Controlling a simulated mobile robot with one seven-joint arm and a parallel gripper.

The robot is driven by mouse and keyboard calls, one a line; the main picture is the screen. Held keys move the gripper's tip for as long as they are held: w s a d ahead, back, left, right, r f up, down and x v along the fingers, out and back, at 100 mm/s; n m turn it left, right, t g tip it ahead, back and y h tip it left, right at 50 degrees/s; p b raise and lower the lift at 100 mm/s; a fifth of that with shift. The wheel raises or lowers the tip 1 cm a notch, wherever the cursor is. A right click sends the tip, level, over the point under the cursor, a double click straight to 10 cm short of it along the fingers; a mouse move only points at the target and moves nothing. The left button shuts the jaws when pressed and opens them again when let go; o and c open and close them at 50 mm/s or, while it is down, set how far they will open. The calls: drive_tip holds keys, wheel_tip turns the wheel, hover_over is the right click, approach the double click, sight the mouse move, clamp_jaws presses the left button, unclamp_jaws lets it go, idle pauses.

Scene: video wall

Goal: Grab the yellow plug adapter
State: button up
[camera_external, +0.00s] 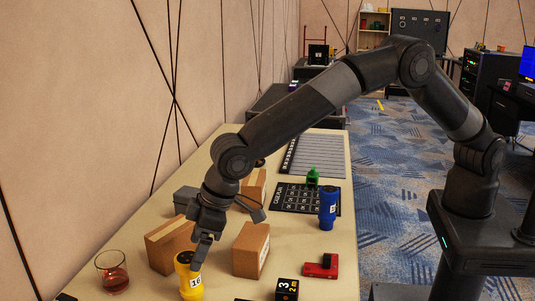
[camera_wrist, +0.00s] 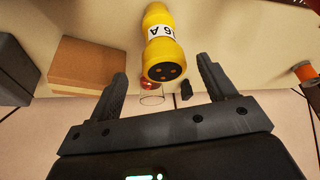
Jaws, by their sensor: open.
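The yellow plug adapter (camera_external: 187,274) stands upright on the table, with a white label reading 16. In the wrist view the yellow plug adapter (camera_wrist: 161,48) lies ahead of and between my fingers, its dark end with holes facing me. My gripper (camera_external: 197,247) is directly above and close to the adapter in the external view, partly covering it. In the wrist view my gripper (camera_wrist: 164,85) is open, with nothing between the fingers. I cannot tell whether a finger touches the adapter.
Cardboard boxes (camera_external: 251,249) stand close on the right and behind. A glass with red liquid (camera_external: 113,278) is at the left. The wall runs along the left.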

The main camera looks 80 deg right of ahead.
sight(188, 269)
drive_tip(key=shift+x, duration=3.4)
drive_tip(key=shift+a, duration=0.15)
drive_tip(key=c, duration=1.1)
drive_tip(key=shift+r, duration=0.1)
drive_tip(key=shift+r, duration=0.1)
